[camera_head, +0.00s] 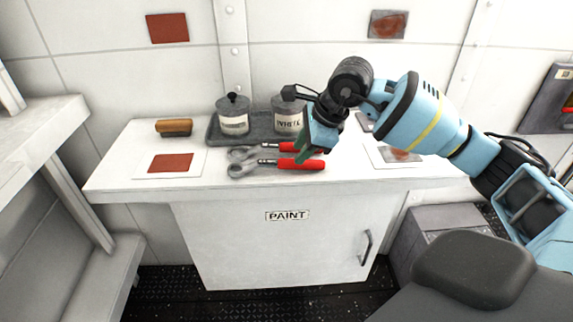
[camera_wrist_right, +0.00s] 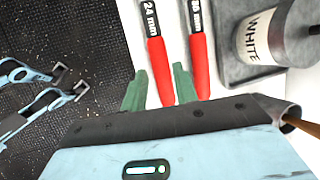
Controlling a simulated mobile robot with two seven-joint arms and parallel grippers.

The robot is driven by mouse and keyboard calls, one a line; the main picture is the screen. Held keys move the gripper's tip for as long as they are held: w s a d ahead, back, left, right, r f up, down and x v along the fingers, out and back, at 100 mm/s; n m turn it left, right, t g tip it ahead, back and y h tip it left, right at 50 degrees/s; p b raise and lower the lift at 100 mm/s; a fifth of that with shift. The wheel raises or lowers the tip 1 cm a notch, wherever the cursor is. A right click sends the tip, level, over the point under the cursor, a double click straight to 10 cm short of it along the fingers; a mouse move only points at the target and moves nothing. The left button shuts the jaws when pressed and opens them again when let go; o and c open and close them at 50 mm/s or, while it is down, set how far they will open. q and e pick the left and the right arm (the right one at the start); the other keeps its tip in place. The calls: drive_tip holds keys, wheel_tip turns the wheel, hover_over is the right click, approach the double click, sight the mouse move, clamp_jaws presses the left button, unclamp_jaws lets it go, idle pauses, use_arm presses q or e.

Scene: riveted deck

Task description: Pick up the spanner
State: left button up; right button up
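Two grey spanners with red handles lie side by side on the white cabinet top (camera_head: 118,180). The near spanner (camera_head: 308,165) is marked 24 mm on its dark band in the wrist view (camera_wrist_right: 156,65). The far spanner (camera_head: 243,152) lies closer to the pots, and its red handle shows in the wrist view (camera_wrist_right: 199,68); its marking is partly cut off. My right gripper (camera_head: 304,150) is over the handles, its green fingers apart. In the wrist view, the fingers (camera_wrist_right: 159,88) stand either side of the near handle's line, not closed on it.
A grey tray (camera_head: 215,137) behind the spanners holds a lidded pot (camera_head: 233,117) and a pot marked WHITE (camera_head: 288,122). A brush (camera_head: 174,127) and a red swatch card (camera_head: 171,163) lie at left. A white shelf (camera_head: 40,135) stands further left.

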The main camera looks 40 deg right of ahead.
sight(292, 160)
drive_tip(key=x, duration=0.4)
drive_tip(key=shift+w+a+f, duration=0.1)
drive_tip(key=shift+a+f, duration=0.05)
drive_tip(key=shift+f, duration=0.15)
clamp_jaws()
drive_tip(key=shift+r, duration=0.1)
drive_tip(key=shift+r, duration=0.15)
